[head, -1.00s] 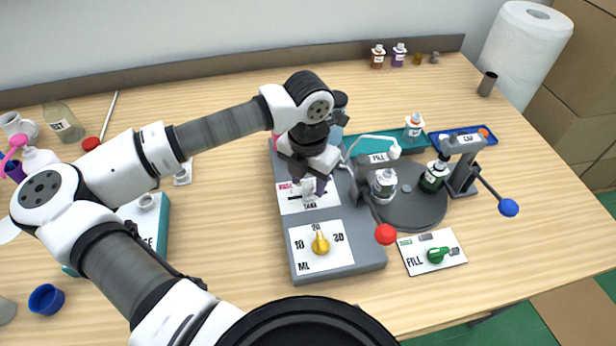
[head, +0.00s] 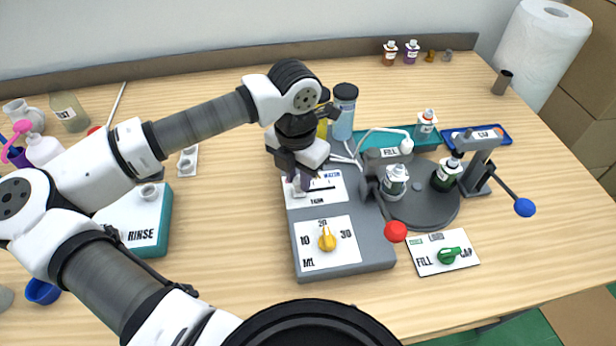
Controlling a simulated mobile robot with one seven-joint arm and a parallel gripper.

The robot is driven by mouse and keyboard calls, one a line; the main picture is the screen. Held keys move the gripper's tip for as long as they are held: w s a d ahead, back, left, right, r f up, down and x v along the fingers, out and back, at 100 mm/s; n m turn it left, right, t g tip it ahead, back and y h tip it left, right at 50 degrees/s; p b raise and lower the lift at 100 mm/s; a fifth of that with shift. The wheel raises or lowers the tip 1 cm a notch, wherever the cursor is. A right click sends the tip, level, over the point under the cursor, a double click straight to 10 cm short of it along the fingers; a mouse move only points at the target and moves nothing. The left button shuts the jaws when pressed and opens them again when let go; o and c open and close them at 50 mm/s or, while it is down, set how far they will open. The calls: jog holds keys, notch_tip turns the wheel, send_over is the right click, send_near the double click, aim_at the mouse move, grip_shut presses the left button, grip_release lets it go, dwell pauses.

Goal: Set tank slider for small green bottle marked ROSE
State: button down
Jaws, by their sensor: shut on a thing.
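The tank slider panel (head: 325,197) is a white plate marked TANK on the grey machine (head: 345,262). My gripper (head: 299,184) is shut on the pale slider knob (head: 300,187), at the left part of the slot; the slot shows empty to its right. The fingers hide the left label; a blue label, seemingly WATER, shows on the right. A dark green bottle (head: 446,176) and a clear-grey bottle (head: 395,181) stand on the round turntable (head: 425,213). Their lettering is too small to read, so I cannot tell which is marked ROSE.
A yellow dial (head: 327,239) marked 10, 20, 30 ML sits in front of the slider. Red (head: 396,232) and blue (head: 525,207) lever balls stick out at right. Blue (head: 343,112) and yellow tanks stand behind my gripper.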

aim_at(296, 181)
jog(key=shift+a, duration=0.15)
jog(key=c, duration=1.2)
grip_release()
jog(key=shift+a, duration=0.15)
jog(key=shift+c, duration=0.2)
jog(key=shift+r, duration=0.25)
notch_tip(296, 181, up, 13)
jog(key=b, duration=0.2)
jog(key=shift+r+b, duration=0.2)
jog(key=shift+b, duration=0.1)
